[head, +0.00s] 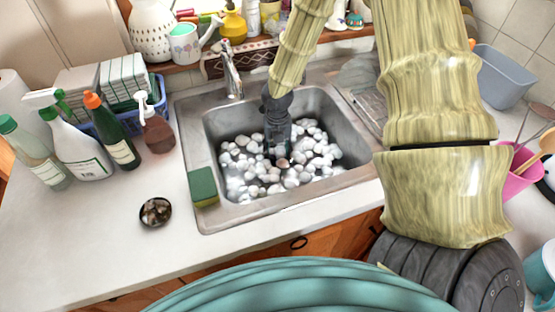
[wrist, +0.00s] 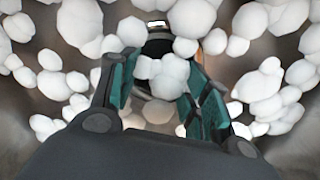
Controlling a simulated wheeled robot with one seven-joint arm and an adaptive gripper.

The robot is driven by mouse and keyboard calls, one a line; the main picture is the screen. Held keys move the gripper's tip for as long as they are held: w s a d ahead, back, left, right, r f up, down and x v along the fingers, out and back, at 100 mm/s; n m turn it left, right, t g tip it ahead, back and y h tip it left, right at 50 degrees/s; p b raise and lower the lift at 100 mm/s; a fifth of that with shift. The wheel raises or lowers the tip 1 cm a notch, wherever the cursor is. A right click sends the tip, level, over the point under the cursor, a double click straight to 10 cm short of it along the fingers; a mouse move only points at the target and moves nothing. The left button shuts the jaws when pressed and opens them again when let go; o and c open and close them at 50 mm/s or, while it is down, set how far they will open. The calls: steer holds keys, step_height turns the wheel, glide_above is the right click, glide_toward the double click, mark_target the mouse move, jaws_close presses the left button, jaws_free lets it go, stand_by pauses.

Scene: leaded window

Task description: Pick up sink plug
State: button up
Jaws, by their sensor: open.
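My gripper (head: 277,148) points down into the sink, low among white foam clumps. In the wrist view its two teal-padded fingers (wrist: 162,80) are apart, with foam clumps between them. A dark round thing with a pale metallic rim (wrist: 157,47) shows partly behind the foam, between and beyond the fingertips. It may be the sink plug or the drain; I cannot tell which. Foam hides much of it, and I see no clear contact with the fingers. A small tan-brown spot (head: 283,163) shows beside the gripper in the head view.
The steel sink (head: 350,167) has raised walls around my gripper, and a tap (head: 232,72) behind. A green sponge (head: 203,187) lies on its left rim. Bottles (head: 113,132) stand left, and a small dark bowl (head: 156,212) sits on the counter.

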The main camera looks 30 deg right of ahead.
steer(key=shift+f, duration=1.15)
steer(key=shift+c, duration=0.5)
jaws_close()
